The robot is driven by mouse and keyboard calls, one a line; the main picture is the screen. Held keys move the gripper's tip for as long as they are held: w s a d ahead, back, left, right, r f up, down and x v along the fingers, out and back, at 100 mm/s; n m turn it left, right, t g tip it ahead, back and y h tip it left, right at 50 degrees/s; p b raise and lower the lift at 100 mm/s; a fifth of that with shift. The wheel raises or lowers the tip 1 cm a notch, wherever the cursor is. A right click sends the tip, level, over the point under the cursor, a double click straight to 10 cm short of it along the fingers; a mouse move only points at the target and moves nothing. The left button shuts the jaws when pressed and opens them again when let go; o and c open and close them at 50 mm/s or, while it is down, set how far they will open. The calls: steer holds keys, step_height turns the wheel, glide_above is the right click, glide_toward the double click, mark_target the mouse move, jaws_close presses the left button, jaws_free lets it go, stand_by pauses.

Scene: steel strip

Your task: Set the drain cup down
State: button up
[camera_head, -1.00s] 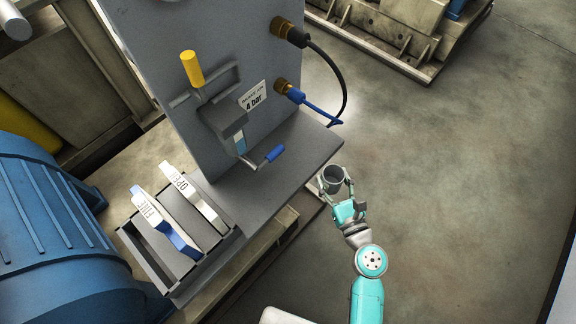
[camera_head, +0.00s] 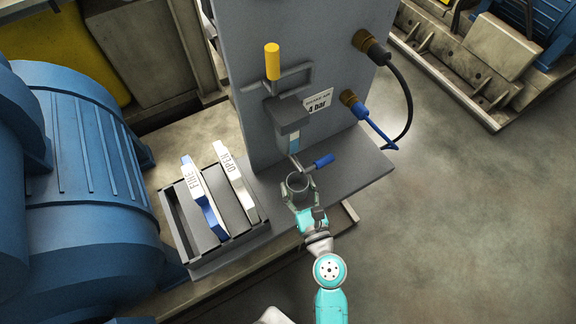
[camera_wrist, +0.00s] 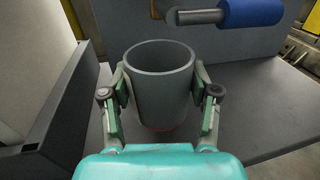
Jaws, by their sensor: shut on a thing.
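The drain cup is a grey, open-topped cylinder. In the wrist view the cup (camera_wrist: 160,88) stands upright between the two fingers of my gripper (camera_wrist: 160,100), which is shut on it from both sides. In the head view the cup (camera_head: 297,184) and my gripper (camera_head: 300,194) are over the grey shelf (camera_head: 355,178), just in front of the panel and below the blue-handled drain valve (camera_head: 322,161). I cannot tell whether the cup's base touches the shelf. The inside of the cup looks empty; its far side is hidden.
A rack with FINE (camera_head: 203,195) and OPEN (camera_head: 237,178) strips stands left of the cup. The panel carries a yellow-handled unit (camera_head: 272,62), a 4 bar label (camera_head: 318,101) and hose fittings. The shelf right of the cup is clear. A blue motor (camera_head: 85,170) is at left.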

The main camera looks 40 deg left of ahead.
mark_target(301, 201)
steer(key=x, duration=0.8)
steer(key=shift+w+a, duration=0.2)
steer(key=shift+a, duration=0.05)
steer(key=shift+f, duration=1.7)
steer(key=shift+f, duration=0.15)
steer(key=o, duration=1.3)
steer(key=shift+d, duration=0.15)
steer(key=v, duration=1.2)
